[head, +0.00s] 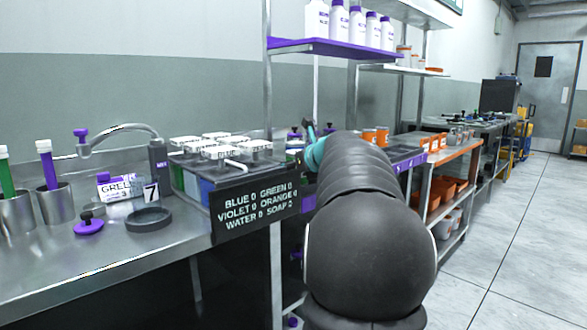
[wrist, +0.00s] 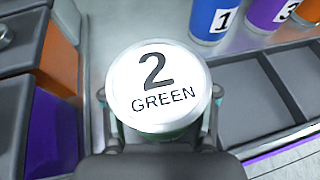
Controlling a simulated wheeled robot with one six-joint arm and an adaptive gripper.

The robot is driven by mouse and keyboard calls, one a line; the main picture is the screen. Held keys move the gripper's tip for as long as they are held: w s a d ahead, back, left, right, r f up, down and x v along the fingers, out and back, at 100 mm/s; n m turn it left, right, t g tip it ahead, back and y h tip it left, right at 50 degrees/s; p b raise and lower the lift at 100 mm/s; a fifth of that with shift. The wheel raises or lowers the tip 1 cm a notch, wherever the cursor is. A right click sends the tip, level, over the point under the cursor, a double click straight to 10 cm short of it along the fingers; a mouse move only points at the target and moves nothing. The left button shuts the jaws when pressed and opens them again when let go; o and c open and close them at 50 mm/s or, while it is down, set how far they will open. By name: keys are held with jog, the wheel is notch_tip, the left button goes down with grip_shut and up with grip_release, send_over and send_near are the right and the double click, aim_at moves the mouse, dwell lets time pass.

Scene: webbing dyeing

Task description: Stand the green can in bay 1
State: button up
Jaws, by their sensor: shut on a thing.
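The green can (wrist: 158,85) fills the middle of the wrist view, seen from above. Its round white lid reads "2 GREEN", and only a little of its green side shows below the lid. My gripper (wrist: 160,97) is shut on it, with a finger on each side. A rack with dark, empty-looking bays (wrist: 258,95) is just right of the can. No bay number is readable there, so I cannot tell which is bay 1. In the head view my arm hides the gripper's grasp and the can.
A blue can marked 1 (wrist: 213,18) and a violet can marked 3 (wrist: 275,12) stand beyond the rack. In the head view, lidded dye tanks (head: 215,150) and a sign (head: 258,206) are left of my arm.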

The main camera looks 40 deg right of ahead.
jog(key=o, duration=1.5)
jog(key=shift+f, duration=0.15)
jog(key=shift+c, duration=0.2)
jog(key=shift+s+r, duration=0.1)
jog(key=shift+r, duration=0.1)
jog(key=v, duration=1.1)
jog(key=shift+s+r, duration=0.2)
jog(key=shift+s, duration=0.15)
